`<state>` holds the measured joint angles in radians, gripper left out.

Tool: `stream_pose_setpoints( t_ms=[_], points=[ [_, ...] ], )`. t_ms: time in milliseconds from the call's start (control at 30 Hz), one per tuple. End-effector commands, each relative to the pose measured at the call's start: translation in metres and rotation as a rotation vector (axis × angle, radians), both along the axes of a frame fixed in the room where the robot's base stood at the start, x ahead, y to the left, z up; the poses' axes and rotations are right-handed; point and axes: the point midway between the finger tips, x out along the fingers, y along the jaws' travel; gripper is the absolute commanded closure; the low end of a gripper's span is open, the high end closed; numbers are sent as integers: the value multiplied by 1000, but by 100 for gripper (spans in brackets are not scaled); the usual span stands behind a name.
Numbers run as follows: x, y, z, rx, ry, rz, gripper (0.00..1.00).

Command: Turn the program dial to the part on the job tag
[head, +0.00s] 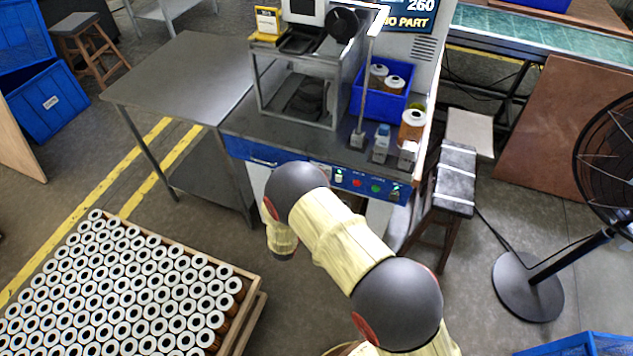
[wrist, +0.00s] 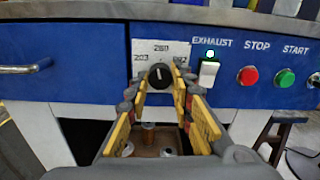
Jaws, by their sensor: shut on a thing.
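The program dial (wrist: 159,75) is a round black knob on a white plate in the blue front panel. In the wrist view its white pointer line stands about upright, toward the 260 mark at the top. A 203 mark is at the left; the right mark is partly hidden by a finger. My gripper (wrist: 161,88) has its yellow fingers shut on the dial from both sides. In the head view my arm hides the dial. The job tag (head: 267,22) is a small yellow-framed card on the machine; its text is too small to read.
An exhaust switch (wrist: 208,73) with a lit green lamp, a red stop button (wrist: 248,76) and a green start button (wrist: 285,78) are right of the dial. The display (head: 408,15) reads 260 and NO PART. A blue bin (head: 378,100) holds cartridges. A crate of cartridges (head: 248,318) stands at lower left.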

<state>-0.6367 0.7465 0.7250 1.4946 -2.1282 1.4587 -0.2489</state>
Motion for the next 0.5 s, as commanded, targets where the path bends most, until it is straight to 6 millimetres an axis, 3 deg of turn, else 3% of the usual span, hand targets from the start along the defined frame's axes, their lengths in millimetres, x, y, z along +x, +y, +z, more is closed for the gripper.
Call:
stream_pose_setpoints(
  t_ms=[500],
  points=[
    [-1,0,-2,460,-165,1,100]
  ],
)
